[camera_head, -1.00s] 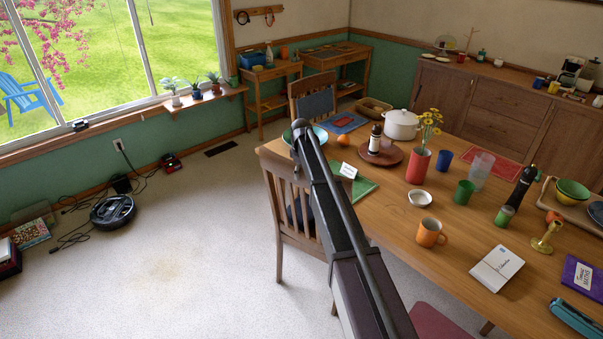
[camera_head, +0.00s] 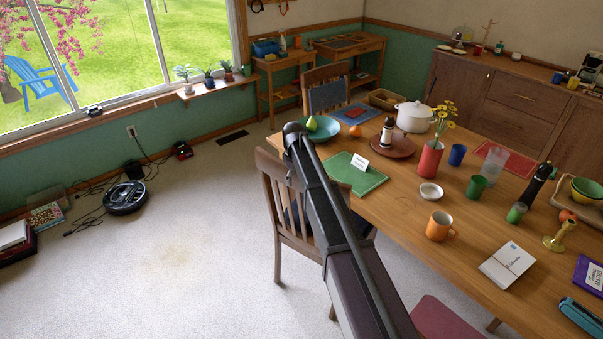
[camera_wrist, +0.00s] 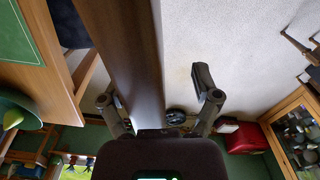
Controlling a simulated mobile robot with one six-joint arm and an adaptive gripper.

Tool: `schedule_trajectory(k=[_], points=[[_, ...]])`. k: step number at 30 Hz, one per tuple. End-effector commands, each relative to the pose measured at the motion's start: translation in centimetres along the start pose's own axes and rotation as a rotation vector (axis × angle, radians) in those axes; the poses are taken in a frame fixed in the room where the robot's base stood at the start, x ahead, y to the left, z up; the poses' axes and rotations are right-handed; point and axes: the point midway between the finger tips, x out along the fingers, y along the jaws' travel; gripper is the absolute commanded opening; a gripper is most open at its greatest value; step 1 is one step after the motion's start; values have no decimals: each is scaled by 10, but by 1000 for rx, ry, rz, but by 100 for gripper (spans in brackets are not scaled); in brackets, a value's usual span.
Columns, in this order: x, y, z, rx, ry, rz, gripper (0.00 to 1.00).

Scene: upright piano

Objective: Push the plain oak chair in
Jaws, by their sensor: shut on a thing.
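The plain oak chair (camera_head: 290,238) stands at the left long side of the table (camera_head: 400,215), its slatted back outward and its dark seat pad partly hidden by my arm. In the head view my arm reaches over the chair back and hides my gripper. In the wrist view my gripper (camera_wrist: 157,88) has its two fingers on either side of a brown wooden bar, which looks like the chair's back rail (camera_wrist: 128,60). It is shut on it. The floor end of the chair is partly hidden behind my arm.
A second chair (camera_head: 327,95) with a blue pad stands at the far table end, and a maroon seat (camera_head: 445,318) is at the bottom. Carpet left of the chair is clear up to the robot vacuum (camera_head: 125,197) and cables. Mugs, a vase and a bowl stand on the table.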

Motion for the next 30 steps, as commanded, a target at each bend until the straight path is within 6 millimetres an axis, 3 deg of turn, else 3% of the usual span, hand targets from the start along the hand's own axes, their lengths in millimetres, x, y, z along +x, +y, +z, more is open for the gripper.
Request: schedule_trajectory(k=[3, 30], points=[[0, -22, 2, -2, -2, -4, 71], [0, -148, 2, -3, -2, -4, 71]])
